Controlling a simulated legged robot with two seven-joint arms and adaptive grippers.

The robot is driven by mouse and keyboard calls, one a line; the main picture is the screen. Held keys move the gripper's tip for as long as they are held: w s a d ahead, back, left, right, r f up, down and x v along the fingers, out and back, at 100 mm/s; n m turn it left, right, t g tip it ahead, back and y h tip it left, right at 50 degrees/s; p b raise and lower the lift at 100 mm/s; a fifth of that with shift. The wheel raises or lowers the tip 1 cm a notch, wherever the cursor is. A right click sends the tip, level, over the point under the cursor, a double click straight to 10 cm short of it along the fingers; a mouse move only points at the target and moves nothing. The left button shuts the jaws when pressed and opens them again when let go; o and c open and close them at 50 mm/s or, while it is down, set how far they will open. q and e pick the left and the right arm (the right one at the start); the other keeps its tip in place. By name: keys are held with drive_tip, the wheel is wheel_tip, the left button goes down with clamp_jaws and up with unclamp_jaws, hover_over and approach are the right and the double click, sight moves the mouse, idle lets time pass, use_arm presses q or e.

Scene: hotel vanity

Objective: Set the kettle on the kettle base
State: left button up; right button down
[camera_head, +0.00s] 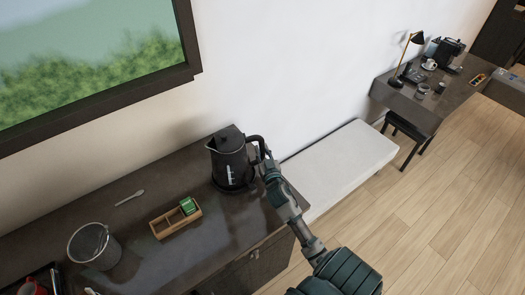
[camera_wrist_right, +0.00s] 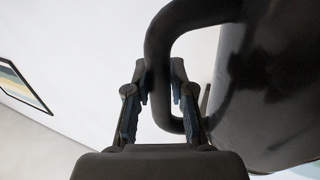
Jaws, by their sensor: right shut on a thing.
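The black kettle (camera_head: 229,157) stands upright at the right end of the dark counter, its handle to the right. A dark round rim, apparently the kettle base (camera_head: 232,187), shows under it; I cannot tell whether the kettle is fully seated on it. My right gripper (camera_head: 266,168) is at the handle. In the right wrist view the gripper (camera_wrist_right: 160,85) has its fingers on both sides of the handle (camera_wrist_right: 157,50), shut on it, with the kettle body (camera_wrist_right: 270,80) to the right. My left gripper is not in view.
A wooden box (camera_head: 165,225) with a green packet (camera_head: 188,206) lies left of the kettle. A metal bucket (camera_head: 94,247) and a spoon (camera_head: 130,197) are further left. The wall is behind. A white bench (camera_head: 345,160) stands beyond the counter's right end.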

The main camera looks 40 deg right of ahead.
drive_tip(key=shift+a, duration=0.1)
drive_tip(key=c, duration=1.3)
unclamp_jaws()
drive_tip(key=shift+f, duration=0.25)
drive_tip(key=shift+p+v, duration=0.6)
drive_tip(key=shift+v, duration=2.15)
drive_tip(key=shift+p+v, duration=0.4)
drive_tip(key=shift+v, duration=2.45)
